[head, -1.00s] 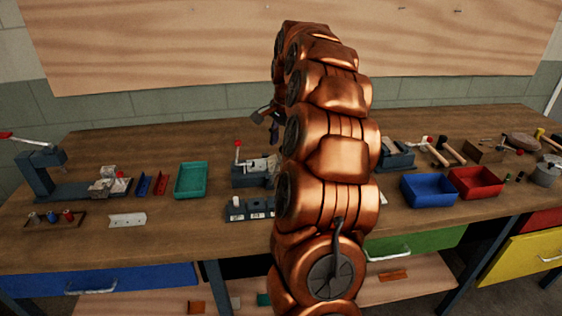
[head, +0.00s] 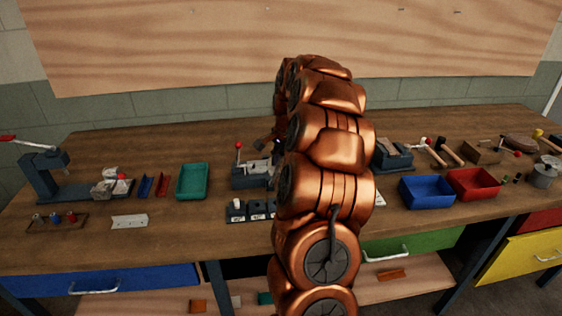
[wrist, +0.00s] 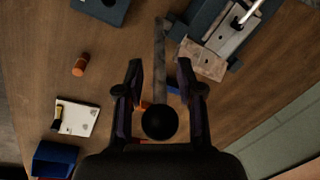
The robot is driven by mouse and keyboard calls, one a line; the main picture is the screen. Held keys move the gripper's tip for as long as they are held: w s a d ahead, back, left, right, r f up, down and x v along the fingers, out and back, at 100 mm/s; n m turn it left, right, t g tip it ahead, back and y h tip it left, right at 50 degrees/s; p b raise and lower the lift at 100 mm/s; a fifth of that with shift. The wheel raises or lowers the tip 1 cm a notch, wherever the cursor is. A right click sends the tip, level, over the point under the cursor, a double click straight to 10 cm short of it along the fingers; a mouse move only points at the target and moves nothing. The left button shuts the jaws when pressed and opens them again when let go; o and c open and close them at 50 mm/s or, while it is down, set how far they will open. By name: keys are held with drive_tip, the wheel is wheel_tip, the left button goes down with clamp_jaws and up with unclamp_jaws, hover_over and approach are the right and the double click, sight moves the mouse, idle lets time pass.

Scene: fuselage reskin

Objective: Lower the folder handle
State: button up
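In the wrist view my gripper (wrist: 160,68) is open, with one dark finger on each side of a flat grey bar that ends in a dark ball knob. This looks like the folder handle (wrist: 160,55). The knob (wrist: 160,122) shows between the finger bases, close to the palm; I cannot tell whether anything touches. A dark blue-grey fixture with a pale plate (wrist: 225,35) lies at upper right. In the head view my copper arm hides most of the gripper and the handle, above the middle of the bench.
On the wooden bench (head: 120,250), a small fixture with a red-knobbed lever (head: 250,178) stands left of my arm. A green tray (head: 192,181) is further left. Blue (head: 427,193) and red (head: 475,184) bins stand at right. An orange cylinder (wrist: 80,65) shows in the wrist view.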

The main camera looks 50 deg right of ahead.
clamp_jaws()
idle(0.3)
idle(0.4)
